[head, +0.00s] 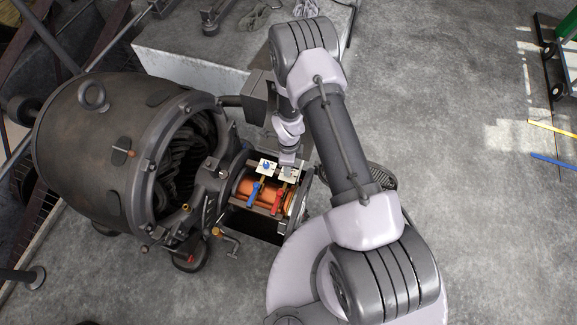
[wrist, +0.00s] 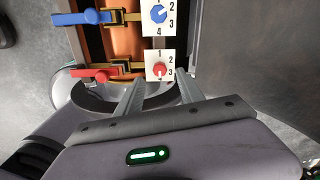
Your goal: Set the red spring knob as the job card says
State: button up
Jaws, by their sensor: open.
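The red spring knob (wrist: 160,69) sits on a white number plate (wrist: 152,56) in the wrist view. The numbers 1, 2 and 3 show around it, from the top down the right side. I cannot tell surely where its pointer stands. My gripper (wrist: 161,77) is open, with one finger to each side of the knob and the tips close to the plate. Whether they touch it I cannot tell. In the head view my gripper (head: 289,160) is over the plate and the red knob is hidden. No job card can be read.
A blue knob (wrist: 158,14) on a similar plate is beside the red one. A red lever (wrist: 102,75) and a blue lever (wrist: 82,18) reach out from the copper-coloured drum (head: 263,191). The big dark dynamo housing (head: 85,130) stands to the left. Concrete floor (head: 460,130) is open at right.

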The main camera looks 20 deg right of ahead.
notch_tip(320, 180, up, 13)
jog(key=p, duration=0.3)
jog(key=shift+f+p, duration=0.2)
jog(key=shift+p, duration=0.15)
